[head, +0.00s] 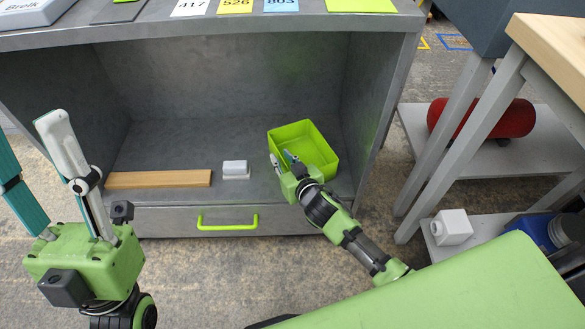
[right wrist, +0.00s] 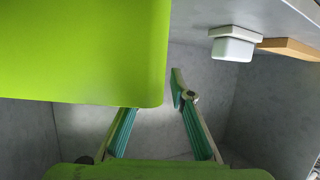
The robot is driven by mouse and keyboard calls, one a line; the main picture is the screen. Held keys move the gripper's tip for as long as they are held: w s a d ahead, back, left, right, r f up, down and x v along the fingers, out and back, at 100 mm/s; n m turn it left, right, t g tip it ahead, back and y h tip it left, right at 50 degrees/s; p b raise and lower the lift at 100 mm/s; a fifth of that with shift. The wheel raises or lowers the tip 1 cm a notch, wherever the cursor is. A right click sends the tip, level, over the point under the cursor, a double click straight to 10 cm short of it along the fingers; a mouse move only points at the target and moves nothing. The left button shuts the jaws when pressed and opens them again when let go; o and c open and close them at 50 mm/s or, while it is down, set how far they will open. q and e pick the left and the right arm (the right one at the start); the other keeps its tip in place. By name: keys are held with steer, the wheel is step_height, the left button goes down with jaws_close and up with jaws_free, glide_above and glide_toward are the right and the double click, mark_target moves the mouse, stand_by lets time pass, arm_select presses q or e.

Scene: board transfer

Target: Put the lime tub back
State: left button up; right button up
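The lime tub (head: 321,148) is an open, empty box at the right of the grey cabinet's shelf (head: 190,145). It looks upright; its near left part is hidden by my right gripper (head: 282,159). That gripper's fingers stand apart at the tub's left wall, one outside it and one seemingly over the inside. In the right wrist view the tub (right wrist: 85,50) fills the upper left and covers one fingertip; the other finger is clear beside it. I see no clear grip. My left gripper (head: 28,128) is open and empty, in front of the cabinet's left side.
A wooden board (head: 158,179) and a small white block (head: 235,169) lie on the shelf left of the tub. Below is a drawer with a lime handle (head: 227,222). Number cards and a lime mat (head: 360,5) are on the cabinet top. A workbench (head: 556,50) stands at the right.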

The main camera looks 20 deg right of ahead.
steer(key=p+v, duration=0.1)
steer(key=v, duration=0.3)
steer(key=shift+s+r, duration=0.15)
steer(key=shift+s, duration=0.05)
arm_select(q)
steer(key=w+d+f+g+y+p, duration=0.1)
steer(key=w+d+f+g+y, duration=0.1)
steer(key=w+f+g, duration=0.6)
steer(key=w+f, duration=0.2)
steer(key=w, duration=0.2)
steer(key=shift+y+p, duration=0.4)
arm_select(e)
steer(key=s+a+r+t+y, duration=0.1)
steer(key=s+r, duration=0.3)
steer(key=r, duration=0.8)
steer(key=s+a+r+n+t+y, duration=0.1)
steer(key=s+r+t, duration=0.3)
steer(key=r, duration=0.8)
steer(key=s+a+r+t+y, duration=0.2)
steer(key=s+r, duration=0.3)
steer(key=r, duration=0.7)
steer(key=shift+s+n+t+y, duration=0.3)
steer(key=shift+s+t, duration=0.05)
steer(key=shift+t, duration=0.25)
arm_select(q)
steer(key=shift+w+f, duration=0.1)
arm_select(e)
steer(key=shift+a+r, duration=0.1)
steer(key=shift+r, duration=0.05)
